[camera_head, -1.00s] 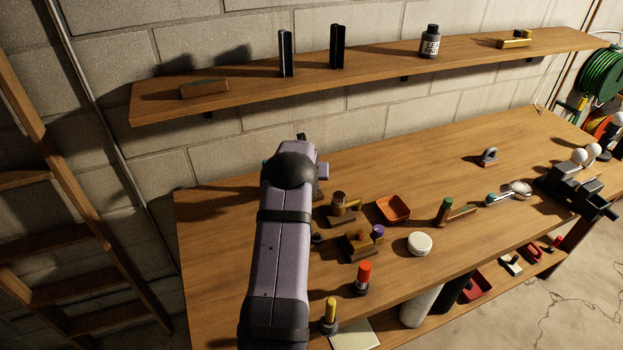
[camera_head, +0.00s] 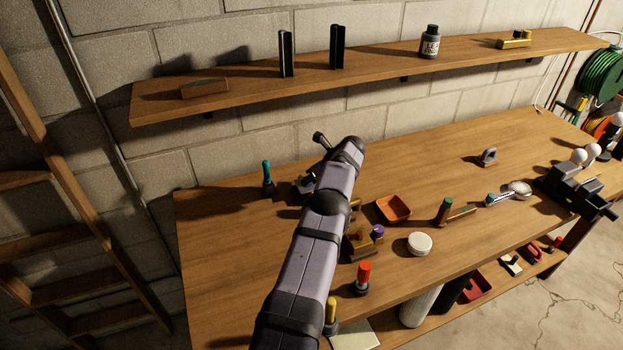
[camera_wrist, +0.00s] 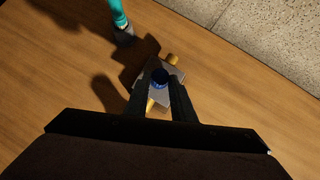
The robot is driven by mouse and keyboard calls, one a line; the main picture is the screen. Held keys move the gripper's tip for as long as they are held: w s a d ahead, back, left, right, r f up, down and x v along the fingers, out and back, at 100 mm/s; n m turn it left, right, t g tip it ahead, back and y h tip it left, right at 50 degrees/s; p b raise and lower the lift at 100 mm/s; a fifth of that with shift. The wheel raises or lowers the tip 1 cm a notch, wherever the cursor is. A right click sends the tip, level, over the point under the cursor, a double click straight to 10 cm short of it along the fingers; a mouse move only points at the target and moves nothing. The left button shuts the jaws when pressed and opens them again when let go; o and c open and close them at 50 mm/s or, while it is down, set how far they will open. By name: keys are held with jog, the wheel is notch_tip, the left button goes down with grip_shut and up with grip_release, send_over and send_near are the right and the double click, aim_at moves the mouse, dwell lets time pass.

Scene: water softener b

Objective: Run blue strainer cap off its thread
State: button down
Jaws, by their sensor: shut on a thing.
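The blue strainer cap (camera_wrist: 160,76) shows as a round dark-blue top in the wrist view. It sits over a grey block-shaped body (camera_wrist: 178,73) with brass-coloured stubs on two sides, standing on the bench. My gripper (camera_wrist: 160,86) is shut on the cap, one dark finger on each side. The fingers hide the cap's sides and part of the body, and I cannot see the thread. In the head view, part of the grey body (camera_head: 304,184) shows just left of my arm, which hides my fingertips.
A teal-topped upright piece (camera_head: 267,178) stands left of the body and also shows in the wrist view (camera_wrist: 118,15). An orange tray (camera_head: 393,209), a white round lid (camera_head: 419,243) and a red-topped piece (camera_head: 363,277) stand to the right. The bench's left end is mostly clear.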

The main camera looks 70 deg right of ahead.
jog(key=c, duration=1.7)
grip_release()
jog(key=shift+f, duration=0.1)
jog(key=shift+o, duration=0.2)
jog(key=shift+b, duration=0.4)
jog(key=shift+w, duration=0.1)
jog(key=m+h, duration=0.1)
jog(key=m+g, duration=0.1)
jog(key=m, duration=0.1)
jog(key=a+m+h, duration=0.1)
jog(key=shift+w+m+g+h, duration=0.3)
jog(key=m+g+h, duration=0.1)
jog(key=m+g, duration=0.1)
jog(key=m, duration=0.2)
jog(key=shift+w, duration=0.2)
